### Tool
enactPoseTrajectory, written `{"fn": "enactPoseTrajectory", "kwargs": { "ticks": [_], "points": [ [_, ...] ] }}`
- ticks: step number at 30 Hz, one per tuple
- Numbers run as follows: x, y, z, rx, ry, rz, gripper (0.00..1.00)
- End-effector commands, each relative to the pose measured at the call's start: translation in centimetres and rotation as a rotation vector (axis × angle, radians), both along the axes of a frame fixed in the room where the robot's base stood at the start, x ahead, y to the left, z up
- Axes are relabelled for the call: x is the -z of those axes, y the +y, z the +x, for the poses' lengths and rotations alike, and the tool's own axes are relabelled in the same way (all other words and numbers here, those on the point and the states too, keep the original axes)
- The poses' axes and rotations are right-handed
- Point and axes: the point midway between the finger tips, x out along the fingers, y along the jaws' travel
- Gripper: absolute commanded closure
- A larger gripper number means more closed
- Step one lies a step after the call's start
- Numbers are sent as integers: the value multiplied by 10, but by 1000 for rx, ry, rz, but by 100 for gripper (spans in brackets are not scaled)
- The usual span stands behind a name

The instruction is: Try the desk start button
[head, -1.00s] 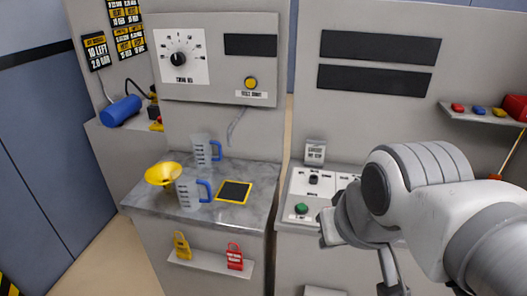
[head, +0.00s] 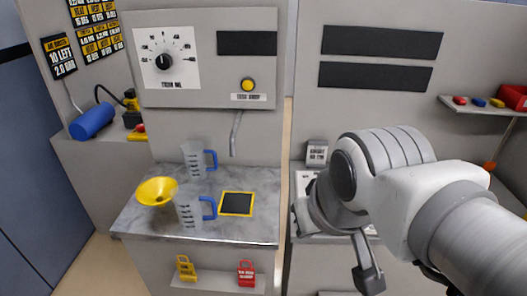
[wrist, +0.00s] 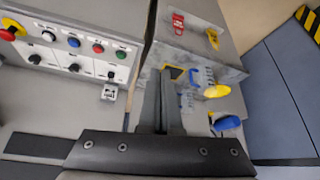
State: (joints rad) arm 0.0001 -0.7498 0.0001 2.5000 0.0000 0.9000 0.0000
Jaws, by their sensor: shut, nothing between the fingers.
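The green button (wrist: 121,54) sits at the end of a row of buttons on the control desk (wrist: 90,62) in the wrist view, up and left of my gripper. In the head view my arm hides the green button; only part of the desk panel (head: 305,182) shows. My gripper (wrist: 168,75) is shut and empty, its fingers pointing up the wrist picture, apart from the green button.
Red (wrist: 98,48), blue (wrist: 74,42) and white (wrist: 48,36) buttons sit beside the green one, with black knobs below. The marble-topped bench (head: 150,222) holds two measuring jugs, a yellow funnel (head: 157,191) and a black pad (head: 237,204). A yellow button (head: 248,85) is on the wall panel.

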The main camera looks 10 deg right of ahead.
Motion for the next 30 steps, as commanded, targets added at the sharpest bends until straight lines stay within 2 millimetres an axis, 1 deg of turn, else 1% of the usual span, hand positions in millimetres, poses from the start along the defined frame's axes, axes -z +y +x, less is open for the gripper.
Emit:
{"fn": "enactPoseTrajectory", "kwargs": {
  "ticks": [9, 11, 14, 17, 23, 26, 29, 30],
  "points": [
    [0, 0, 1, 7, 2, 7, 100],
    [2, 2, 3, 30, 10, 30, 100],
    [8, 7, 13, 124, 42, 115, 100],
    [18, 15, 29, 297, 96, 262, 100],
    [46, 27, 77, 788, 239, 621, 100],
    [58, 25, 104, 1071, 310, 802, 100],
    [65, 14, 135, 1395, 375, 1009, 100],
    [67, 7, 147, 1536, 401, 1098, 100]
  ]
}}
